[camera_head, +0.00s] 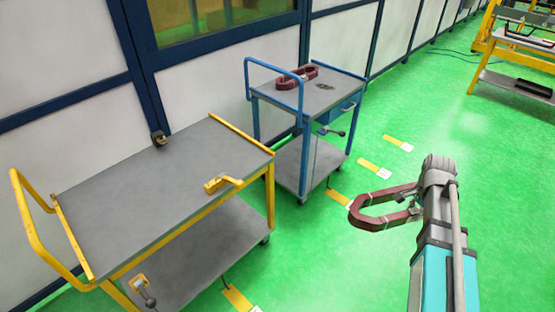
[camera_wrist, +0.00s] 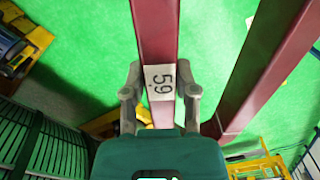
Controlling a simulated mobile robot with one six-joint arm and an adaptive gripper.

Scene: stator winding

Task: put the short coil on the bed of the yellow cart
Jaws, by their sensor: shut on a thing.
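My gripper (camera_head: 408,203) is at the right in the head view, shut on one straight side of a dark red, elongated loop coil (camera_head: 362,219). The coil sticks out to the left of the gripper, over the green floor and clear of both carts.
A blue cart (camera_head: 303,113) stands behind, with another dark red coil (camera_head: 297,77) and a small dark item on top. A yellow fitting (camera_head: 222,184) sits at the yellow cart's right edge. The cart's handle (camera_head: 30,225) rises at the left. Green floor lies between gripper and carts.

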